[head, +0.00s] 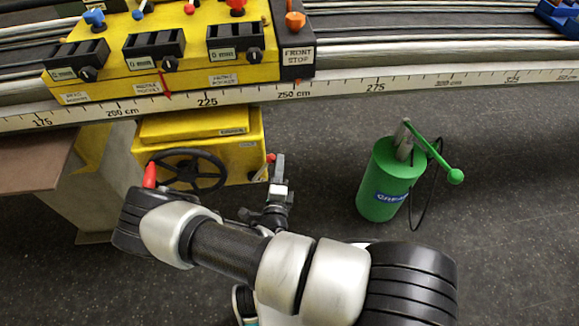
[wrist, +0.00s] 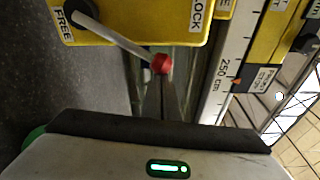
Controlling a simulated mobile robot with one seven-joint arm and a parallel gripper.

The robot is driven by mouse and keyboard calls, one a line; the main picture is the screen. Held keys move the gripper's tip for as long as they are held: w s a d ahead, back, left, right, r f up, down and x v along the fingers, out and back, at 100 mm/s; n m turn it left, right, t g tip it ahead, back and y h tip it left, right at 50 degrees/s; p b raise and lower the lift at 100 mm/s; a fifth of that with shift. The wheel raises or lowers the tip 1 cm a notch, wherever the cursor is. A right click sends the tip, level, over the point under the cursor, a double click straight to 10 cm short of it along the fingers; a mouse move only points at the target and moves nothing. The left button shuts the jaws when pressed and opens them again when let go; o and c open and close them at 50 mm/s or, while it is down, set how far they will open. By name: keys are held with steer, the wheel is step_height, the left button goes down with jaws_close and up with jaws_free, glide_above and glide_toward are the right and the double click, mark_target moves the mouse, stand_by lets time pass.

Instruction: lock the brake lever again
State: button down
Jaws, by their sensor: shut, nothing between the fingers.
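The brake lever is a pale rod with a red ball knob (wrist: 161,63), seen in the wrist view against a yellow panel (wrist: 140,22). The panel reads FREE near the rod's pivot and LOCK farther right. The rod slants down and right from the pivot, and its knob is at the panel's lower edge. In the head view the knob (head: 271,158) shows at the right side of the yellow box. My gripper (head: 279,160) is shut and empty, its fingertips (wrist: 160,82) right at the knob. I cannot tell whether they touch it.
A black handwheel (head: 188,171) with a red handle is on the front of the yellow box. A green canister (head: 388,183) with a green lever stands on the floor to the right. A long scale rail (head: 345,86) runs above. Floor between box and canister is clear.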

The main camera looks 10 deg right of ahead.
steer(key=a+r+n, duration=0.1)
steer(key=a+n, duration=0.2)
steer(key=a+r+n+t, duration=0.1)
steer(key=a, duration=0.1)
steer(key=shift+a+r+n, duration=0.15)
steer(key=shift+r+n, duration=0.15)
steer(key=shift+n, duration=0.1)
steer(key=shift+a+r, duration=0.2)
steer(key=shift+a, duration=0.6)
steer(key=shift+a, duration=0.1)
steer(key=shift+r, duration=0.1)
